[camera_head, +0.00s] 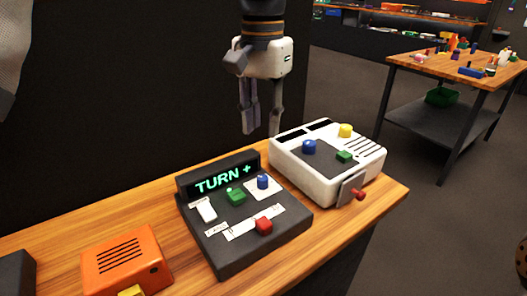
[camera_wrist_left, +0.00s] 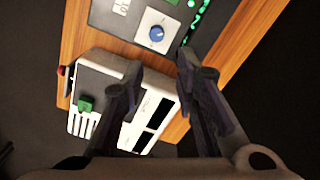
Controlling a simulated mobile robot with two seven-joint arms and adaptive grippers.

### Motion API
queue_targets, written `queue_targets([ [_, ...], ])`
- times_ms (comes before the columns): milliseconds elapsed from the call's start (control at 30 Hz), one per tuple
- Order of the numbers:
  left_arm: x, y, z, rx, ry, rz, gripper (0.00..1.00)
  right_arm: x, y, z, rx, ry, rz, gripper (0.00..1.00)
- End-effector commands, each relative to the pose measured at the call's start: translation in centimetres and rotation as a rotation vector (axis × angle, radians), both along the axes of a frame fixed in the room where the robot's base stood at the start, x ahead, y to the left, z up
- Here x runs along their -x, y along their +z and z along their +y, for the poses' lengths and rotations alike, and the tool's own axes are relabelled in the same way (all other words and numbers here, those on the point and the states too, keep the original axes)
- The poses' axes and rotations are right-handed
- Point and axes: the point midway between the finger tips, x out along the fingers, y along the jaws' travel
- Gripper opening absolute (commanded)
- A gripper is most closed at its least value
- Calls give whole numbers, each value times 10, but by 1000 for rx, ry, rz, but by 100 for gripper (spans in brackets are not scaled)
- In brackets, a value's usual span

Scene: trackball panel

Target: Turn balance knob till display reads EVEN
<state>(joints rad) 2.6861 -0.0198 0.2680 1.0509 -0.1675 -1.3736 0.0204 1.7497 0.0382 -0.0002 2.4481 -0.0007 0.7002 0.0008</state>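A dark sloped panel (camera_head: 228,258) stands on the wooden bench, and its display (camera_head: 223,179) reads TURN + in green. A blue knob (camera_head: 263,182) sits on a pale plate at the panel's upper right, the likely balance knob; its label is too small to read. In the left wrist view the blue knob (camera_wrist_left: 157,33) shows beyond the fingertips, with the green-lit display (camera_wrist_left: 196,20) at its right. My left gripper (camera_head: 261,132) hangs fingers down behind the panel and the white device, touching neither. Its fingers (camera_wrist_left: 160,70) are apart with nothing between them. My right gripper is not in view.
The panel also holds a green knob (camera_head: 236,196), a red knob (camera_head: 264,226) and a white switch (camera_head: 206,212). A white device (camera_head: 309,181) with knobs and a red-tipped side lever (camera_head: 359,194) stands close at right. An orange box (camera_head: 125,262) is at left.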

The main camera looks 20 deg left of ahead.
Motion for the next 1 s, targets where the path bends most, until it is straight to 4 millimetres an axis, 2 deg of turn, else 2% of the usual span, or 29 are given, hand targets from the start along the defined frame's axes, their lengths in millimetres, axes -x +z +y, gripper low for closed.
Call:
queue_targets([
  [133, 2, -20, 0, -1, -1, 5, 28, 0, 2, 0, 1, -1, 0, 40],
  [400, 2, -89, 0, -1, -1, 4, 28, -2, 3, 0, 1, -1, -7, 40],
  [500, 2, -106, 0, 0, 0, 2, 28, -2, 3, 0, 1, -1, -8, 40],
  [633, 2, -118, 0, 0, 1, 1, 28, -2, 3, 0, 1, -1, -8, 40],
  [900, 1, -120, 0, 0, 0, -1, 28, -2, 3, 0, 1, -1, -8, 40],
  [1000, 1, -120, 0, 0, 0, -1, 5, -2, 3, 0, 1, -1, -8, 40],
])
